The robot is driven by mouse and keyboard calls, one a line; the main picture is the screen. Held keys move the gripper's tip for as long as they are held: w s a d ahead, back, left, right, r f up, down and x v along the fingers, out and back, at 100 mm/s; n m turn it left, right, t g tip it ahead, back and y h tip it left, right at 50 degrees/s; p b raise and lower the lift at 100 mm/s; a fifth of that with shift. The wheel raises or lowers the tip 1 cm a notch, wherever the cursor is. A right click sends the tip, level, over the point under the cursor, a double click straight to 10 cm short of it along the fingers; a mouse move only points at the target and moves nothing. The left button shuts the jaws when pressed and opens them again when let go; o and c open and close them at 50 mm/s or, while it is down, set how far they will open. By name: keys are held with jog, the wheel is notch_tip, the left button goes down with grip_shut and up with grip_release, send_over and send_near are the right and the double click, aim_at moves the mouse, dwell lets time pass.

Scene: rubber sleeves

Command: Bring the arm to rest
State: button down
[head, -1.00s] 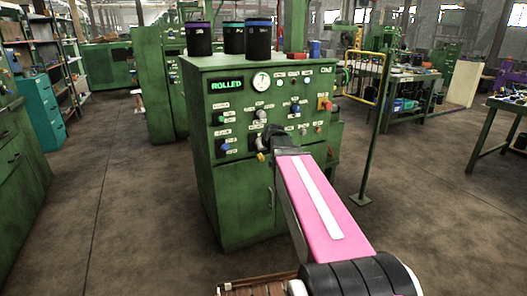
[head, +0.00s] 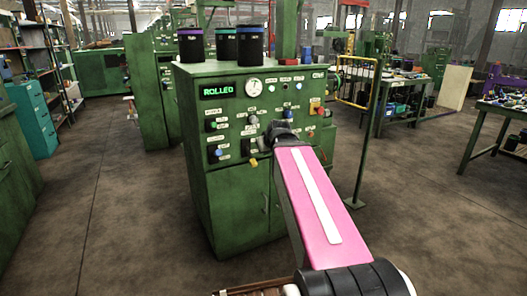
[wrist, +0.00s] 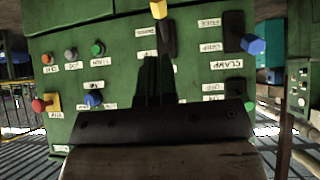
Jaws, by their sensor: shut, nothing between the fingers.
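My arm (head: 312,205), pink with a white stripe, reaches from the lower right toward the front of a green machine (head: 228,205). My gripper (head: 268,145) is at its far end, dark and small before the machine's control panel. In the wrist view my gripper (wrist: 157,75) shows as narrow dark fingers close together, with nothing held. Whether the fingers touch the panel I cannot tell. A yellow-tipped lever (wrist: 158,9) stands just beyond the fingertips, and a blue-knobbed lever (wrist: 253,44) is to the right by the CLAMP label. The panel's display (head: 219,90) reads ROLLED.
Three dark canisters (head: 225,44) stand on the machine top. A yellow rail on a green post (head: 366,140) stands right of the machine. A workbench (head: 405,78) is behind it. Green cabinets (head: 20,170) line the left side. Floor is clear on both sides.

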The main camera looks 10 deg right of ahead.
jog(key=s+a+f+m+g, duration=0.1)
jog(key=s+f+g, duration=0.3)
jog(key=f, duration=1)
jog(key=s+a+f+m+g+h, duration=0.1)
jog(key=s+f+g, duration=0.3)
jog(key=s+f, duration=0.7)
notch_tip(320, 180, down, 4)
jog(key=shift+a+r+m+g+h, duration=0.2)
jog(key=shift+a+m+g+h, duration=0.1)
jog(key=shift+m, duration=0.1)
jog(key=shift+a, duration=0.1)
